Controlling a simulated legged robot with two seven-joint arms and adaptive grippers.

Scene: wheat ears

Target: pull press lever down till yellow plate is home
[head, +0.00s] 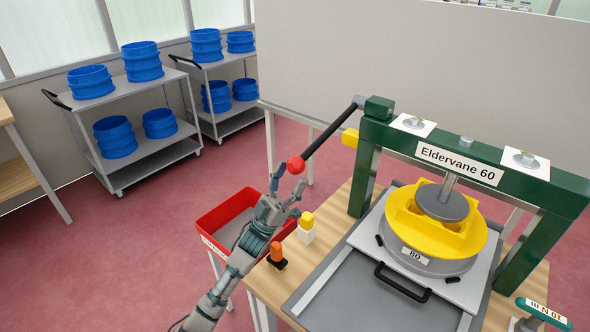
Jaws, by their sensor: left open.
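The green press (528,246), labelled "Eldervane 60", stands on the wooden table. Its black lever (330,130) slopes down and left from a green pivot block (379,107) to a red ball knob (296,163). The yellow plate (412,223) sits in the top of a grey ring (428,262) labelled "80", under the ram's grey disc (441,203). The disc appears to rest on the plate; any gap under it is hidden. My left gripper (290,180) is open just below the red knob, fingers pointing up towards it. Contact is unclear. My right gripper is out of view.
A red bin (212,216) is behind my left forearm. An orange-topped item (277,255) and a yellow-topped white block (306,228) stand at the table's left edge. A black handle (402,283) fronts the press tray. Carts with blue rings (140,61) stand behind left.

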